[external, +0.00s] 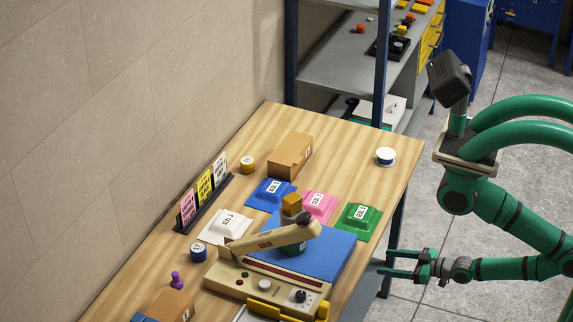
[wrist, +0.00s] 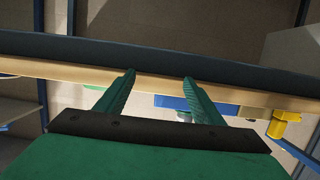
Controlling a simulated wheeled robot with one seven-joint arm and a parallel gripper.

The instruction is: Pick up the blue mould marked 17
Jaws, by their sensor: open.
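The blue mould (external: 270,191) lies flat on the wooden table, left of the pink mould (external: 318,206) and behind the press. Its white label is too small for me to read. My gripper (external: 383,261) is open and empty, beside the table's right edge and apart from the mould. In the wrist view my gripper's two fingers (wrist: 159,76) stand apart with the table edge across behind them. I cannot make out the blue mould there. A white mould (external: 226,228) and a green mould (external: 357,222) lie nearby on the table.
A beige press (external: 262,283) with a blue bed (external: 330,250) and raised arm stands in front of the moulds. A cardboard box (external: 290,155) lies behind the blue mould. Upright cards (external: 204,186) line the wall side. The table's far right is mostly clear.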

